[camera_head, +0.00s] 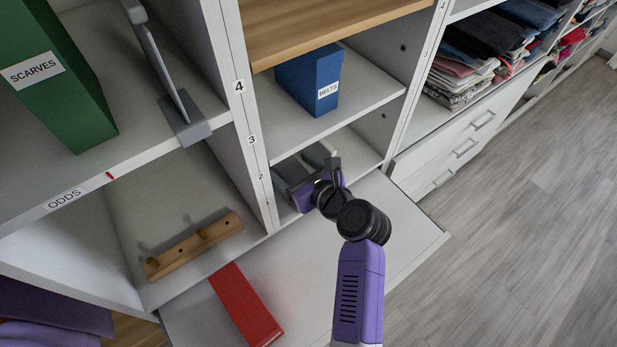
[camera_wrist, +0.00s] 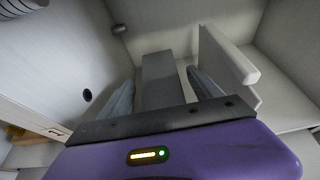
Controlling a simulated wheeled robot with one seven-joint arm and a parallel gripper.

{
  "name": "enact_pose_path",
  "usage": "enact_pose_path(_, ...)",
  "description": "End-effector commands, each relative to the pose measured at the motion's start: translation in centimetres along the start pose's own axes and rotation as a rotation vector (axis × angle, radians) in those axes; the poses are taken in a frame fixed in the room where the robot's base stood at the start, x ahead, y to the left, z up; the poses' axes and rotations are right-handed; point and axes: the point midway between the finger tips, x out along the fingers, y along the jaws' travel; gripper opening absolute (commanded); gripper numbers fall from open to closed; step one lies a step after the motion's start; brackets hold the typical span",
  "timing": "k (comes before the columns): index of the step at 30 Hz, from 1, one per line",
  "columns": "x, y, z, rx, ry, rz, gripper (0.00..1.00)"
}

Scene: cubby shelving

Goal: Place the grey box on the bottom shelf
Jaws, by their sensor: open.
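My gripper (camera_head: 291,176) reaches into the low cubby below the blue box, its purple body at the cubby's front. In the wrist view the two fingers (camera_wrist: 160,80) are open, one on each side of a grey upright block, which looks like the grey box (camera_wrist: 165,72). A gap shows at its right side; whether the left finger touches it I cannot tell. In the head view the box is mostly hidden by my gripper and hard to tell from it. A pale low board (camera_head: 393,222) juts out beneath this cubby, bare on its right part.
A pale upright panel (camera_wrist: 222,62) stands close right of the fingers. The blue BELTS box (camera_head: 305,80) is on the shelf above. A red box (camera_head: 245,305) lies on the low board. A wooden peg rack (camera_head: 195,245), grey bookend (camera_head: 185,122) and green SCARVES box (camera_head: 60,85) are left.

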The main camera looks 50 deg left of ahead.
Motion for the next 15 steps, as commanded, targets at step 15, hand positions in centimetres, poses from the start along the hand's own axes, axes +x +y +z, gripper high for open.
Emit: enact_pose_path(15,-9.2,-0.1,0.1,0.001,-0.001,-0.002,0.74)
